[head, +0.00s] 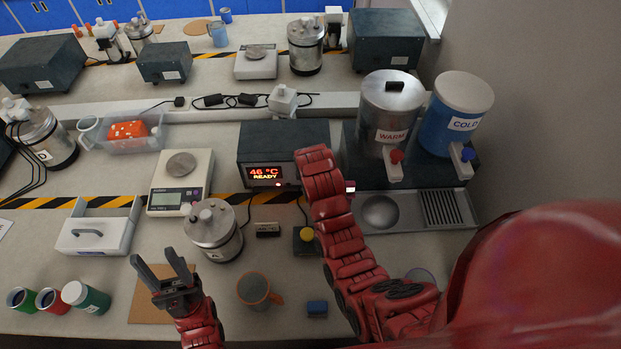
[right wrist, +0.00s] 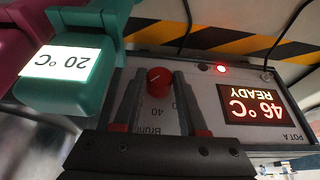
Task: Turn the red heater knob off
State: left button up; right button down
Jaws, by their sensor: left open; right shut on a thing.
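The heater is a dark box (head: 285,138) at the middle of the bench, with a red display (head: 266,173) reading 46 °C READY. In the right wrist view the same display (right wrist: 252,104) is upside down, and a small red lamp (right wrist: 221,69) is lit beside it. The red heater knob (right wrist: 160,80) has a pale pointer line. My right gripper (right wrist: 159,76) is shut on the knob, a finger on each side. In the head view my right arm hides the knob and this gripper. My left gripper (head: 166,275) is open and empty above the front of the bench.
A steel WARM urn (head: 392,105) and a blue COLD urn (head: 452,125) stand right of the heater. A teal block labelled 20 °C (right wrist: 65,70) is close in the wrist view.

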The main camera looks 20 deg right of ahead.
jog(key=shift+w+a+f+n+g+h+b, duration=0.1)
jog(key=shift+a+n+g+h+b, duration=0.15)
jog(key=shift+h+b, duration=1.1)
jog(key=shift+a+f+n+g+h+b, duration=0.15)
jog(key=shift+h+b, duration=0.7)
jog(key=shift+b, duration=0.9)
jog(key=shift+w+a+n+g+h+b, duration=0.15)
jog(key=shift+n+g+h+b, duration=0.15)
jog(key=shift+h+b, duration=1.05)
jog(key=shift+s+y, duration=0.1)
jog(key=shift+y, duration=0.15)
jog(key=shift+c, duration=2.3)
grip_release()
jog(key=shift+r, duration=0.15)
